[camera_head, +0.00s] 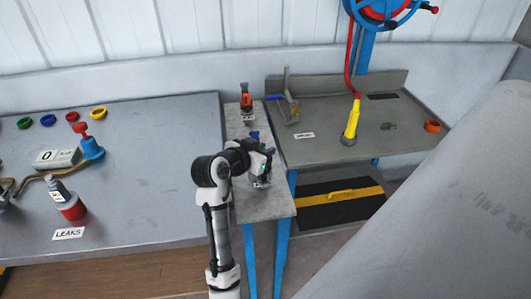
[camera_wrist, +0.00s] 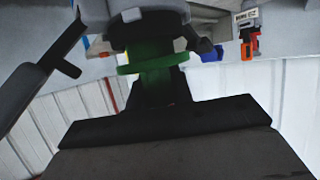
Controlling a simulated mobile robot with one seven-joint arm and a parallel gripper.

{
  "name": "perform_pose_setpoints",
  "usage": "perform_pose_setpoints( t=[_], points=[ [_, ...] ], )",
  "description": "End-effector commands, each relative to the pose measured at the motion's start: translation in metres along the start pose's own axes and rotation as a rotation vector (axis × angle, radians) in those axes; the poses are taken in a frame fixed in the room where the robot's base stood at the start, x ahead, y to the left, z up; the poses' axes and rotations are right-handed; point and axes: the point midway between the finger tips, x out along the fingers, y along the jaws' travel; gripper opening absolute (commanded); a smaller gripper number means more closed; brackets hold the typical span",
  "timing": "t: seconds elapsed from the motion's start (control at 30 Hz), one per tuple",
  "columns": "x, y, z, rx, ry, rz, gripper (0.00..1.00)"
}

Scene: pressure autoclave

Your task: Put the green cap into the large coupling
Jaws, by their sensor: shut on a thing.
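My gripper (camera_head: 264,170) is over the narrow grey table in the head view. In the wrist view it is shut on the green cap (camera_wrist: 152,62), a round piece with a wider green flange, partly hidden by dark gripper parts. A dark grey rounded body (camera_wrist: 146,28) with a small white label is right by the cap; it may be the large coupling, but I cannot tell for sure. In the head view a small white label shows just under my gripper, and my gripper hides most of what stands there. Whether cap and body touch is unclear.
An orange-red tool (camera_head: 246,97) with a label stands at the back of the narrow table (camera_head: 262,206). A blue piece (camera_head: 254,135) is just behind my gripper. The left bench (camera_head: 150,190) holds coloured rings and a red-based fitting (camera_head: 72,208).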

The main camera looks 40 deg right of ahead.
Motion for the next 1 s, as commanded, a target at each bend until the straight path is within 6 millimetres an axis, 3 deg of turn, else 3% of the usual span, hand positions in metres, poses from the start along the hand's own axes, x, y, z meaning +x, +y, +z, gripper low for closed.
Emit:
perform_pose_setpoints(
  t=[0.03,0.27,0.3,0.43,0.77,1.0],
  points=[
    [0.002,0.0,0.009,0.001,0.002,0.0,0.0],
    [0.001,0.001,0.007,0.002,0.002,0.001,0.0],
    [0.001,0.001,0.007,0.002,0.001,0.001,0.28],
    [0.001,0.001,0.007,0.002,0.001,0.001,0.44],
    [-0.002,0.0,0.007,0.001,0.002,0.0,0.44],
    [-0.039,-0.001,0.009,0.003,0.003,-0.003,0.44]
  ],
)
